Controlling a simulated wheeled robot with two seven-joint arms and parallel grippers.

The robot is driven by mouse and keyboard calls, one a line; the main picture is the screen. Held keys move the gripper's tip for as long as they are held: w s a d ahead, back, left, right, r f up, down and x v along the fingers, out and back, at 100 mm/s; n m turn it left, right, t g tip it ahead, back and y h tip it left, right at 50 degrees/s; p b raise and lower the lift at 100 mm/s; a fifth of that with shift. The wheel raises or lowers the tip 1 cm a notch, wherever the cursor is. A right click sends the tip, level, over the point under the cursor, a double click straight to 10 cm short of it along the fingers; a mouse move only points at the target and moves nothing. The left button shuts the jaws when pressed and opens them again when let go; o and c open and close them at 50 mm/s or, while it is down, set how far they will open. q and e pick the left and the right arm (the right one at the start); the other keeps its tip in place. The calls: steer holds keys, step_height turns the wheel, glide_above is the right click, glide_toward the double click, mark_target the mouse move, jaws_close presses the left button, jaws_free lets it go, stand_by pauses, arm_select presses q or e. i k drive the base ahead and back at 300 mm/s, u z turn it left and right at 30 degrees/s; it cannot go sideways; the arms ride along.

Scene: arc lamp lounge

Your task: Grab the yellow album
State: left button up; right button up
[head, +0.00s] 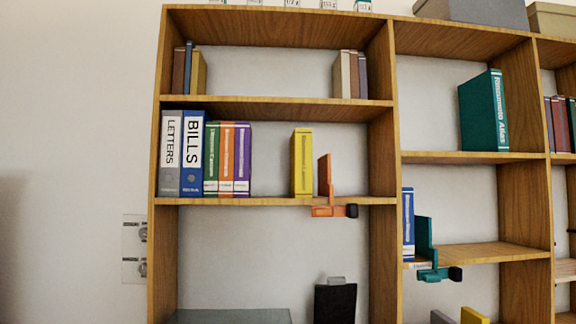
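The yellow album (302,162) stands upright on the middle shelf of the left bookcase column, its spine facing me. A gap separates it from the purple album (242,158) on its left. An orange bookend (325,180) with a dark knob is clamped to the shelf edge just right of it, with a small gap between. Neither of my grippers can be made out in the head view.
Left of the gap stand LETTERS (170,150) and BILLS (193,150) binders, then green and orange albums. A dark upright object with a grey top (335,303), not clearly identifiable, is below the shelf. A teal bookend (425,245) sticks out on the right.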

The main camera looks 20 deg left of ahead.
mark_target(301, 179)
steer(key=u, duration=0.8)
steer(key=i, duration=1.4)
steer(key=z, duration=0.65)
steer(key=k, duration=0.5)
steer(key=u, duration=0.1)
